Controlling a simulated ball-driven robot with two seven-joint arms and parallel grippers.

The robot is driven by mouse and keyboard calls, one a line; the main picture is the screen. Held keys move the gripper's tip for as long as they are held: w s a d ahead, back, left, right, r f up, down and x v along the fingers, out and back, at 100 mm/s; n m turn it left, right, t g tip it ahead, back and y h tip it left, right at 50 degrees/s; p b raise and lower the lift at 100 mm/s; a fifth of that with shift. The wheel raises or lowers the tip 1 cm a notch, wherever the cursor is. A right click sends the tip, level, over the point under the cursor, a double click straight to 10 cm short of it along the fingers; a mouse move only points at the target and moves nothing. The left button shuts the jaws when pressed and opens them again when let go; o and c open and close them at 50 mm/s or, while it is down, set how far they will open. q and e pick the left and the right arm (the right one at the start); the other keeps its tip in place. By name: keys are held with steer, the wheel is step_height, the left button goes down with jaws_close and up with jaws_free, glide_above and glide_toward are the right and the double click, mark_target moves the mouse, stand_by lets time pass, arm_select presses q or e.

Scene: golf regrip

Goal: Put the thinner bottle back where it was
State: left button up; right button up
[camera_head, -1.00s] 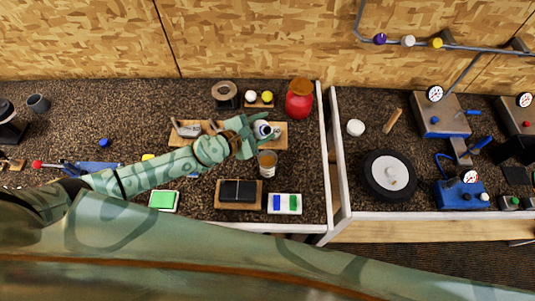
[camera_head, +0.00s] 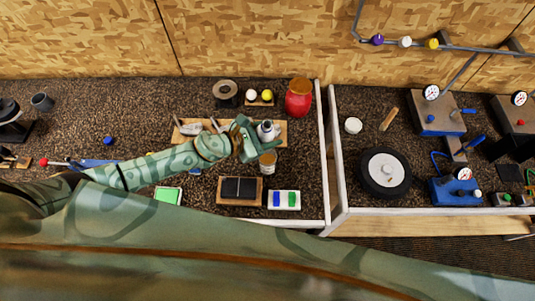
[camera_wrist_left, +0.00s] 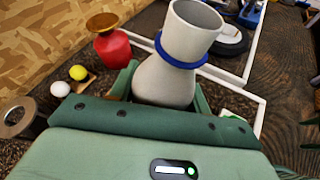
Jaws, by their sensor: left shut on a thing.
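The thinner bottle (camera_head: 266,131) is pale grey-white with a blue ring around its neck. It is held near the right end of the wooden board (camera_head: 281,134). In the left wrist view the bottle (camera_wrist_left: 165,80) fills the middle, and its wide mouth points up and away. My left gripper (camera_head: 246,140) is shut around the bottle's body; the green fingers show on both sides of it in the left wrist view. I cannot tell whether the bottle's base touches anything. My right gripper is not in view.
A can (camera_head: 267,162) stands just in front of the bottle. Club heads (camera_head: 188,128) lie on the board to its left. A red container (camera_head: 298,98) and a white and a yellow ball (camera_head: 266,95) are behind. A dark block (camera_head: 240,189) and a white tray (camera_head: 284,199) lie in front.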

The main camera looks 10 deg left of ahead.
arm_select(q)
steer(key=shift+s+d+r+n+g+h, duration=0.2)
steer(key=shift+s+d+n+g+h, duration=0.2)
steer(key=shift+s+d+n, duration=0.35)
steer(key=shift+a, duration=0.1)
